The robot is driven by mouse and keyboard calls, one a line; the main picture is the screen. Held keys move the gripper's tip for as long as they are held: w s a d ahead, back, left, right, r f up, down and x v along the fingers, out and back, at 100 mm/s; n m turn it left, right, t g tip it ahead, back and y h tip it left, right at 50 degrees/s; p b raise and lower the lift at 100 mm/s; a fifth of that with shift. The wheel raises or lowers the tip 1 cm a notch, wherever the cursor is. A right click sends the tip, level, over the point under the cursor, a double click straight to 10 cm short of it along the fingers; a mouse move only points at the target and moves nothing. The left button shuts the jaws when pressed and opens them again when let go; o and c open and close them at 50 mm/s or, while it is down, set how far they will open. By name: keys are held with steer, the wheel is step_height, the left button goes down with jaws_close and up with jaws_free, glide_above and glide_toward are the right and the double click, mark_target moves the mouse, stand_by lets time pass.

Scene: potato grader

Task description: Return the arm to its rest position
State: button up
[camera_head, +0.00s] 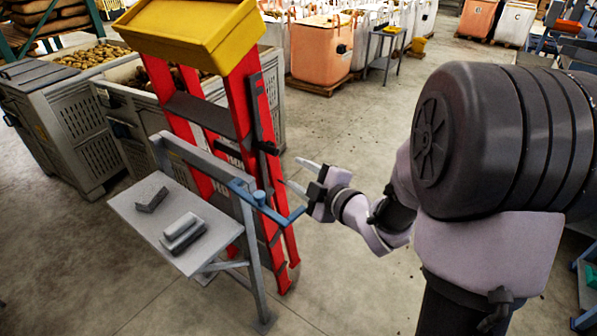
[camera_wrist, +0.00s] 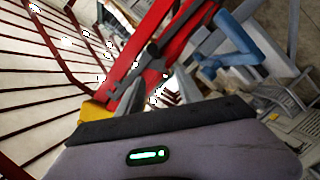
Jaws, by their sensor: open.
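My gripper (camera_head: 294,174) is at the end of my arm, near the middle of the camera_head view. Its two pale fingers are spread apart and point left, with nothing visible between them. It is just right of a red ladder (camera_head: 270,180) and close to the blue bracket (camera_head: 270,203) on a small grey table; whether it touches either cannot be told. In the wrist view, the ladder (camera_wrist: 155,45) and the blue bracket (camera_wrist: 238,50) are ahead of the gripper body.
A grey table (camera_head: 130,212) holds dark and grey metal pieces (camera_head: 183,233). The ladder has a yellow top (camera_head: 190,30). Slatted crates (camera_head: 65,120), some with potatoes, stand behind left. An orange bin (camera_head: 320,50) stands at the back. Open concrete floor lies between.

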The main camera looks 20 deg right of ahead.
steer(key=shift+r, duration=0.1)
steer(key=s+d+r+m+g+h, duration=0.3)
steer(key=s+r+m+h, duration=0.25)
steer(key=m, duration=0.45)
steer(key=s+a+f+m+g+y, duration=0.1)
steer(key=s+a+m+g, duration=0.2)
steer(key=s, duration=0.8)
steer(key=s+a+m+g+y, duration=0.2)
steer(key=s+a+m+g, duration=0.1)
steer(key=s+a+m, duration=0.3)
steer(key=s+a, duration=0.2)
steer(key=s, duration=0.2)
steer(key=shift+s+a+f+m, duration=0.3)
steer(key=shift+s+f, duration=0.05)
steer(key=shift+s, duration=0.05)
